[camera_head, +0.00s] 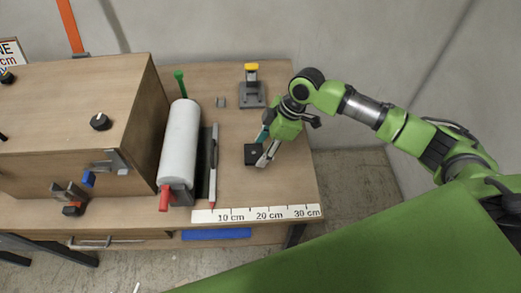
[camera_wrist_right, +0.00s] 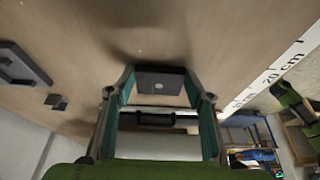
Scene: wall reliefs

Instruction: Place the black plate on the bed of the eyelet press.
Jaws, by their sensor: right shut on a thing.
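The black plate (camera_head: 253,156) is a small dark square with a light spot, seen near the right front part of the table. It also shows in the right wrist view (camera_wrist_right: 162,78) between the two fingertips. My right gripper (camera_head: 262,149) is shut on the plate; I cannot tell how far the plate is above the tabletop. The eyelet press (camera_head: 252,92), grey with a yellow top, stands behind the plate, toward the back edge of the table, apart from it. Part of its grey base shows at the left of the right wrist view (camera_wrist_right: 20,68). My left gripper is not in view.
A white roll (camera_head: 180,142) with green and red ends and a pen-like tool (camera_head: 213,160) lie left of the plate. Small grey blocks (camera_head: 220,102) sit left of the press. A ruler strip (camera_head: 257,214) runs along the front edge. A wooden box (camera_head: 80,120) fills the left.

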